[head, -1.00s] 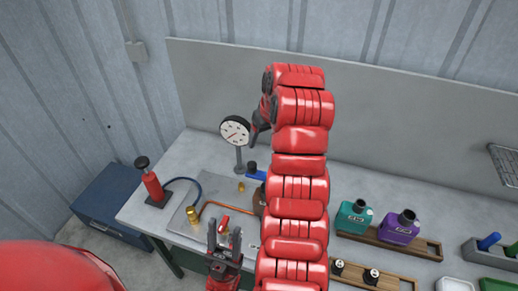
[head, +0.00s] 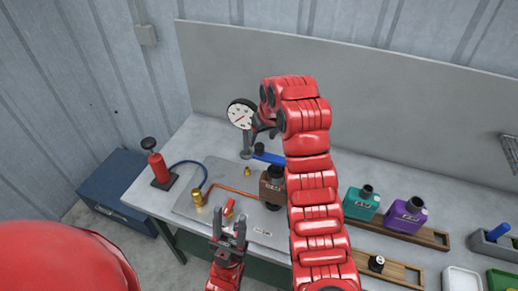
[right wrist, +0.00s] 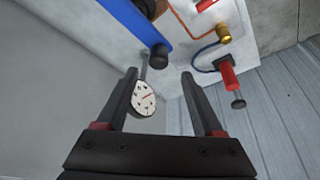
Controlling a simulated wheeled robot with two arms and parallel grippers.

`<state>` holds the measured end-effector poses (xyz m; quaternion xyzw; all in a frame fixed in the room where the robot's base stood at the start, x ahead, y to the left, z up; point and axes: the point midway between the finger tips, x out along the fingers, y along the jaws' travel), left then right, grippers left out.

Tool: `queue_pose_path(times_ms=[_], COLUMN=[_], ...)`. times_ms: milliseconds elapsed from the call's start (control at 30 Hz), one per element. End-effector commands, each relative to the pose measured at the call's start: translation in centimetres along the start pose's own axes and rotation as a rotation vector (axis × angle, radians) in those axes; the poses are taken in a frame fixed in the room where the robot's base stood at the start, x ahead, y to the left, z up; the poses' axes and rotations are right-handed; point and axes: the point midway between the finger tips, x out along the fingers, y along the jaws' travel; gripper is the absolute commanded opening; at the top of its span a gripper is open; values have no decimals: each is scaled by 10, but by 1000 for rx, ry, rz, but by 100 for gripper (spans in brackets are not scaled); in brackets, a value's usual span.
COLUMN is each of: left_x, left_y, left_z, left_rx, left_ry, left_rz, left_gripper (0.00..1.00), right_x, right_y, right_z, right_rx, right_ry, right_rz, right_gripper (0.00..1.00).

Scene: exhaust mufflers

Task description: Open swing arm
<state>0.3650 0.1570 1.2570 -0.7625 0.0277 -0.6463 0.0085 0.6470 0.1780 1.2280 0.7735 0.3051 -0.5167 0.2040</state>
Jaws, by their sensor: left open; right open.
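A blue bar (head: 269,157), likely the swing arm, lies over the metal plate (head: 190,206) on the bench, with a black knob at its end. In the right wrist view the bar (right wrist: 138,20) runs from the top edge to its black knob (right wrist: 158,56), just beyond my right fingertips. My right gripper (right wrist: 158,75) is open and empty; in the head view its arm hides part of it, by the dial gauge (head: 241,114). The gauge face (right wrist: 143,98) shows between the fingers. My left gripper (head: 231,226) is open, pointing up near a small red handle (head: 229,207).
A brown block (head: 271,187) stands on the plate by the bar. A red hand pump (head: 158,168) with a blue hose is at the left. A grey panel backs the bench.

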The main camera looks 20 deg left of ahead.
Motion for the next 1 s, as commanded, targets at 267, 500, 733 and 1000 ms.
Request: queue_pose_path(times_ms=[267,500,733,1000], left_x=[16,24,24,24], left_y=[-1,-1,-1,-1], left_z=[-3,-4,-4,-4], left_rx=[0,0,0,0], left_ry=[0,0,0,0], left_rz=[0,0,0,0], left_gripper=[50,50,50,50], right_x=[40,63,66,66], right_y=[-1,0,0,0], right_z=[0,-1,0,0], right_rx=[1,0,0,1], right_ry=[-6,1,2,2], right_rz=[-1,0,1,1], right_gripper=[69,69,69,34])
